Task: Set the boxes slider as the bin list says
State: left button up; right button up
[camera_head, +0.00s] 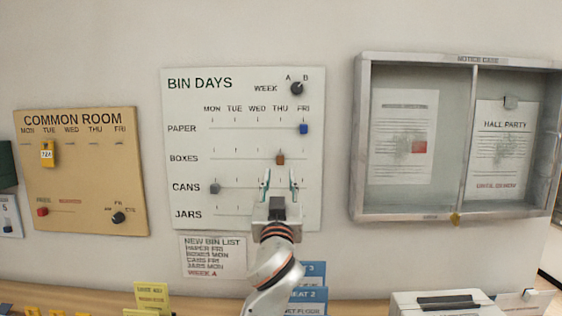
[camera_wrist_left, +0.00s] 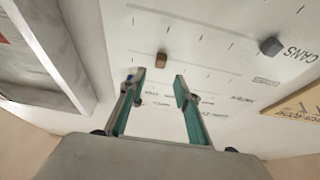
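The white BIN DAYS board (camera_head: 180,105) hangs on the wall. Its brown boxes slider (camera_head: 280,159) stands under THU. It also shows in the left wrist view (camera_wrist_left: 161,60), beyond the fingertips. The blue paper slider (camera_head: 303,129) is under FRI and the grey cans slider (camera_head: 215,188) is under MON. No jars slider shows; my gripper covers part of that row. The bin list (camera_head: 213,257) below reads paper FRI, boxes MON, cans FRI, jars MON, week A. My left gripper (camera_head: 278,183) is open and empty, just below the boxes slider in the head view. My right gripper is out of view.
The black week knob (camera_head: 297,88) is at the board's top right. A tan COMMON ROOM board (camera_head: 85,185) hangs on the left, a metal notice case (camera_head: 360,130) on the right. A white box (camera_head: 450,303) and a yellow card (camera_head: 152,297) stand below.

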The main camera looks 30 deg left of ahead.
aim_at(280, 160)
pick_arm(q)
jog(key=p+x, duration=0.2)
jog(key=x, duration=0.5)
jog(key=shift+w, duration=0.15)
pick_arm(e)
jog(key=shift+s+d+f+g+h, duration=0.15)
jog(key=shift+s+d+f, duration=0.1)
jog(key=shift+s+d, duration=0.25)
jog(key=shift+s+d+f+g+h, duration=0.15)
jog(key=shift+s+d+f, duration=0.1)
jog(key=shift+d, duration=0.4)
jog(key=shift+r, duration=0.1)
pick_arm(q)
grip_shut()
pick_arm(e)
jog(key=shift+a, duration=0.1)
